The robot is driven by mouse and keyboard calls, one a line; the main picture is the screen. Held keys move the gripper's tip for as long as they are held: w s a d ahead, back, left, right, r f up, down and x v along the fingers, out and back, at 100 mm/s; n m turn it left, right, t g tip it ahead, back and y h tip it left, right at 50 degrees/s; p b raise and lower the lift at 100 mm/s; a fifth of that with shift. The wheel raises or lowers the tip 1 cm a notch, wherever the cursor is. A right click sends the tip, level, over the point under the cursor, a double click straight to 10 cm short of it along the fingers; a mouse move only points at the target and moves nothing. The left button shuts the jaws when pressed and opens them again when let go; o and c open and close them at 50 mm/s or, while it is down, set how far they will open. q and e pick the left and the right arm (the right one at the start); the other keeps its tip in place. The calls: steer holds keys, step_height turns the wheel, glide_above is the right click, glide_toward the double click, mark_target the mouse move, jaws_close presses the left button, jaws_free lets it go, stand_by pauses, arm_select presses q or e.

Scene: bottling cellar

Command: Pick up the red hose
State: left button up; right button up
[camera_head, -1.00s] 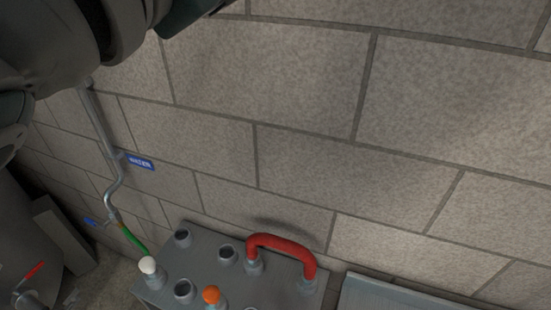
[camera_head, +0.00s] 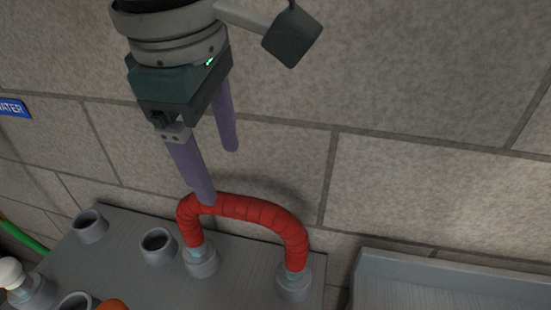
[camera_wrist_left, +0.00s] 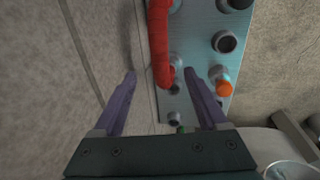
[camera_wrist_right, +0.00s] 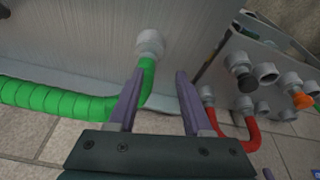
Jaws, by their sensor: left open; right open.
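The red hose (camera_head: 252,209) arches between two pipe stubs on a grey block (camera_head: 120,270) against the wall. My left gripper (camera_head: 220,174), open and empty, points down above the left part of the arch. Its nearer finger overlaps the hose's upper left bend in the head view; I cannot tell if they touch. In the left wrist view the hose (camera_wrist_left: 160,42) runs beyond and between the open fingers. My right gripper (camera_wrist_right: 160,75) is open and empty in the right wrist view, with a red hose (camera_wrist_right: 240,138) on fittings to its right.
More open stubs (camera_head: 158,245) stand on the block, with a white-capped one (camera_head: 14,277) and an orange cap (camera_head: 112,304). A grey tray (camera_head: 440,268) lies right of the block. The stone wall is close behind. A thick green hose (camera_wrist_right: 60,100) lies near my right gripper.

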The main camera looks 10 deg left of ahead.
mark_target(236, 200)
arm_select(q)
steer(key=f, duration=0.2)
steer(key=w+f, duration=0.1)
steer(key=f, duration=0.5)
steer(key=shift+w+d, duration=0.25)
steer(key=shift+w, duration=0.05)
steer(key=shift+c, duration=0.3)
jaws_close()
steer(key=shift+r, duration=0.1)
